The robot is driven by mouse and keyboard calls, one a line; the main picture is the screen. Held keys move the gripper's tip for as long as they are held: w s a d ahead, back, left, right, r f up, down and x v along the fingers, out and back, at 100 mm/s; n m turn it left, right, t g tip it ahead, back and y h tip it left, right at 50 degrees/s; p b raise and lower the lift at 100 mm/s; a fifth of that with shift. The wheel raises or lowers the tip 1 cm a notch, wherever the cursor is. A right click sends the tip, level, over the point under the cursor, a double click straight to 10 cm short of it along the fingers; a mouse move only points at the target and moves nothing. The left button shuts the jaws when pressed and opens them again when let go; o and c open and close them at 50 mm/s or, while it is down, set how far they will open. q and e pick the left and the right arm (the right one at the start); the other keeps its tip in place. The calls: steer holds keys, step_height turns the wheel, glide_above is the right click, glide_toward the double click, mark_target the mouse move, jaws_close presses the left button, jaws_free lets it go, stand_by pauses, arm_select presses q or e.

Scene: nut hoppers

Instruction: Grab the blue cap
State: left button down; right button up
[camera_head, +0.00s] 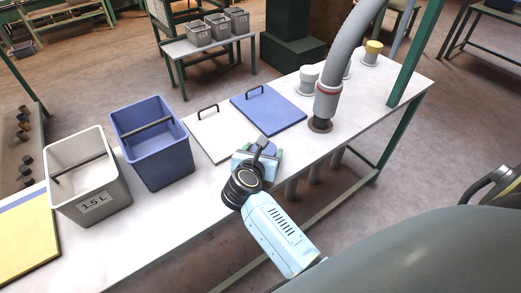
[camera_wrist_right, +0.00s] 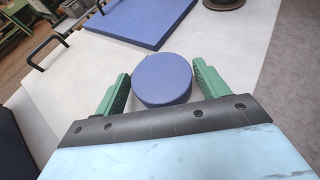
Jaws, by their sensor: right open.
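The blue cap (camera_wrist_right: 162,82) is a round, flat-topped disc on the white tabletop. In the right wrist view it sits between the two green fingers of my right gripper (camera_wrist_right: 162,73), which is open. There are small gaps between the cap and the fingers. In the head view my right gripper (camera_head: 258,157) is low over the table near its front edge, and it hides most of the cap. My left gripper is not in view.
A white lid (camera_head: 218,137) and a blue lid (camera_head: 268,110) with black handles lie behind the gripper. A blue bin (camera_head: 160,155) and a white bin (camera_head: 95,195) stand to the left. A grey hose (camera_head: 328,95) ends at the table on the right.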

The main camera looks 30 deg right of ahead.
steer(key=shift+c, duration=0.4)
steer(key=c, duration=0.5)
steer(key=shift+r, duration=0.1)
